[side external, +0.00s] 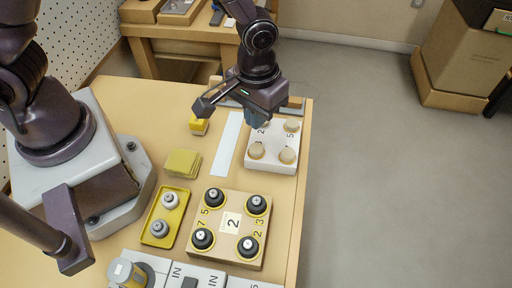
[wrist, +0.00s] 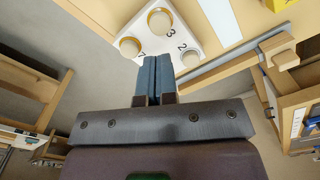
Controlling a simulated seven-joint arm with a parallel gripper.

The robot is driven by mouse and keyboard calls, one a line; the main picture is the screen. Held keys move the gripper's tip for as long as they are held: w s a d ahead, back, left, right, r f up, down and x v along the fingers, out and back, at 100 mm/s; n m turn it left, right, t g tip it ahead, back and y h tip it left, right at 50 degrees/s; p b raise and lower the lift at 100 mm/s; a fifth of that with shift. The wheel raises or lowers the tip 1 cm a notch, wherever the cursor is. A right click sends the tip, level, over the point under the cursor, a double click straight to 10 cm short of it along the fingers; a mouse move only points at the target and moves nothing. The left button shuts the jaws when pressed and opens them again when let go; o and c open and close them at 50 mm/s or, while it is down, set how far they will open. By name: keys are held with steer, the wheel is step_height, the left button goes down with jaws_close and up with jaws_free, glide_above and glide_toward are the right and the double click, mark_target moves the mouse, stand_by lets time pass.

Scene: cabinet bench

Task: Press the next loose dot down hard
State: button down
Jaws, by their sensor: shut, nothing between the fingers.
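A white block (side external: 270,166) carries round wooden dots with printed numbers beside them. In the side view I see a front-left dot (side external: 256,151), a front-right dot (side external: 288,156) and a back-right dot (side external: 291,125); the back-left corner is partly covered by my gripper. The wrist view shows dots near the 3 (wrist: 160,20), the 7 (wrist: 130,46) and the 2 (wrist: 190,58); the first two have yellow rings. My gripper (side external: 256,118) is shut and empty, over the back-left of the block. Its dark blue fingers (wrist: 155,66) also show in the wrist view. I cannot tell whether the tips touch anything.
A wooden board with black knobs (side external: 229,253) stands in front of the block. A yellow tray (side external: 157,242) with two grey knobs, yellow cards (side external: 182,163), a yellow block (side external: 198,126) and a white strip (side external: 226,146) lie left. Wooden pieces stand behind. The bench's right edge is close.

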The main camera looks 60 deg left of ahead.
step_height(320, 180, up, 4)
steer(key=shift+f, duration=0.2)
stand_by(0.4)
steer(key=s+a+r+m+t, duration=0.1)
steer(key=s+a+r+t, duration=0.1)
steer(key=s+a+r, duration=0.2)
steer(key=s+a+r+m+t, duration=0.1)
steer(key=s+a+r, duration=0.2)
steer(key=r, duration=0.6)
steer(key=s+a+r+m+t, duration=0.1)
steer(key=s+a+r+t, duration=0.1)
steer(key=s+a+r, duration=0.2)
step_height(320, 180, up, 2)
steer(key=shift+s+a+r+t, duration=0.25)
steer(key=shift+s+a+t, duration=0.05)
steer(key=shift+a, duration=0.75)
